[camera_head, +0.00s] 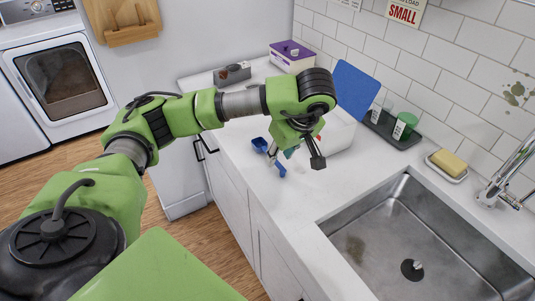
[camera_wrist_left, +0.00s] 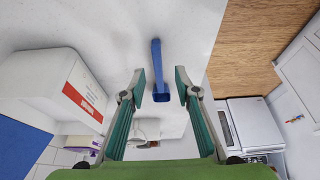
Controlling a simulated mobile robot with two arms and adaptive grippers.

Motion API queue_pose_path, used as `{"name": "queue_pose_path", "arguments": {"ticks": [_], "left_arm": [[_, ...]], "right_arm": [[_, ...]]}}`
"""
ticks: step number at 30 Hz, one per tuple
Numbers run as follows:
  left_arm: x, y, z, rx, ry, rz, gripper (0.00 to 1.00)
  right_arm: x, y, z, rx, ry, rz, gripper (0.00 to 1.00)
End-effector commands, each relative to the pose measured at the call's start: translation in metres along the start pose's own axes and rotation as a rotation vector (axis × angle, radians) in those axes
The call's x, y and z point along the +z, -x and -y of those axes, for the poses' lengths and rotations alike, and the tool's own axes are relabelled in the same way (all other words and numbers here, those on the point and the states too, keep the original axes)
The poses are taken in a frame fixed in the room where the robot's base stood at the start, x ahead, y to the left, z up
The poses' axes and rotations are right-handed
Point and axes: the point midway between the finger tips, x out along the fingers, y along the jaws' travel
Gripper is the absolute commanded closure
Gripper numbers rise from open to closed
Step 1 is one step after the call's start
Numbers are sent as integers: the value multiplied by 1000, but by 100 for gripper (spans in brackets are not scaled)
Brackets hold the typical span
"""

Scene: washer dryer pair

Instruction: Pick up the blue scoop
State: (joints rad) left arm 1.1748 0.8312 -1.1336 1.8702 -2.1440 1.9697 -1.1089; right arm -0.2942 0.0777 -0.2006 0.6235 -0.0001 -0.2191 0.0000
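The blue scoop (camera_head: 281,170) lies on the white counter, partly hidden by my left gripper in the head view. Its cup (camera_head: 260,145) shows on the far left side of the fingers. In the left wrist view the scoop (camera_wrist_left: 157,65) is a long blue shape running up the picture, its wider end level with the fingertips. My left gripper (camera_head: 295,156) points down over the counter at the scoop. Its fingers are spread, one on each side of the scoop, with gaps visible in the left wrist view (camera_wrist_left: 161,88). My right gripper is not in view.
A white box (camera_head: 338,133) stands close beside the gripper, with a blue board (camera_head: 355,90) behind it. A dark tray (camera_head: 390,131) holds cups. The sink (camera_head: 430,240) is at the right front. A purple-lidded box (camera_head: 292,58) stands farther back.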

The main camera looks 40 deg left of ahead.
Motion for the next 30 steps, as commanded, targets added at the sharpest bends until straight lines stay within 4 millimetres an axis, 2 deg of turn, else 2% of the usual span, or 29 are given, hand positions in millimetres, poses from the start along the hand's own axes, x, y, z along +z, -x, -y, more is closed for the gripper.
{"name": "queue_pose_path", "arguments": {"ticks": [4,9,17,18,21,30], "left_arm": [[-7,-20,-1,-8,1,1,71],[-7,-42,-2,-5,1,0,71],[-6,-46,-3,-2,0,0,71],[-6,-46,-3,-2,0,-1,76],[-6,-46,-3,-2,0,0,100],[-6,-46,-3,-2,0,0,100]], "right_arm": [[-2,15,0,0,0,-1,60],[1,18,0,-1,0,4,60],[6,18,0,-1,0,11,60],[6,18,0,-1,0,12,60],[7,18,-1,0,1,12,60],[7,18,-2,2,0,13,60]]}}
